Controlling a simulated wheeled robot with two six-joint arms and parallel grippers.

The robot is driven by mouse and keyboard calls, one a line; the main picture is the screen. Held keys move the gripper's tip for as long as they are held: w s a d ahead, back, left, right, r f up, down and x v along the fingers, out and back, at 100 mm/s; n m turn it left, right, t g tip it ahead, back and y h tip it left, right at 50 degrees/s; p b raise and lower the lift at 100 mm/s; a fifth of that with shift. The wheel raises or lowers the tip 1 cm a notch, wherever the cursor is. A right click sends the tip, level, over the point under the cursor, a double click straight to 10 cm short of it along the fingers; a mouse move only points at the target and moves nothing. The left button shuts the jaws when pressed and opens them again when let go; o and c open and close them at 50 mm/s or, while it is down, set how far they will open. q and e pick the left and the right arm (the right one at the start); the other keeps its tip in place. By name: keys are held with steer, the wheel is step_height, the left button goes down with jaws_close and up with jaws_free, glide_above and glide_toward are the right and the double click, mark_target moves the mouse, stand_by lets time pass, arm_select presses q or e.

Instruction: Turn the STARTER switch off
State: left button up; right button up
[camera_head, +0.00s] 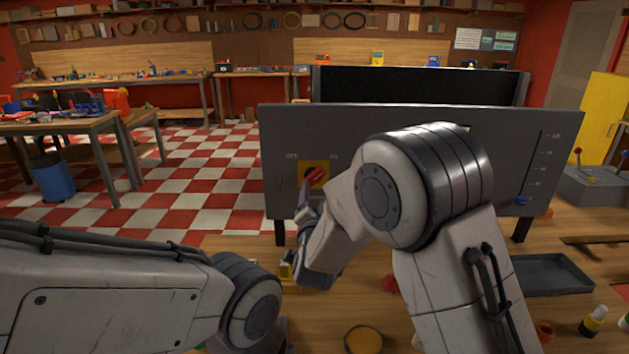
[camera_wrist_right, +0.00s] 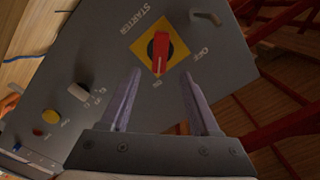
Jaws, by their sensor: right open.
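The STARTER switch is a red rotary knob (camera_head: 315,174) on a yellow square plate, at the left of the grey panel (camera_head: 285,125). OFF is printed to its upper left and ON to its upper right in the head view. The knob slants up toward ON. In the right wrist view the red knob (camera_wrist_right: 160,52) lies with one end near the ON label. My right gripper (camera_wrist_right: 160,76) is open, its two fingers apart just short of the knob, with nothing between them. In the head view the right gripper (camera_head: 306,200) is just below the plate, partly hidden. My left gripper is out of view.
In the wrist view a metal lever (camera_wrist_right: 206,18), a white knob (camera_wrist_right: 78,92) and a yellow button (camera_wrist_right: 50,116) sit on the same panel. A dark tray (camera_head: 550,275) and small bottles (camera_head: 593,320) stand on the wooden table at the right.

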mark_target(315, 180)
steer(key=w+p, duration=0.2)
steer(key=w, duration=0.6)
steer(key=shift+w, duration=0.2)
jaws_close()
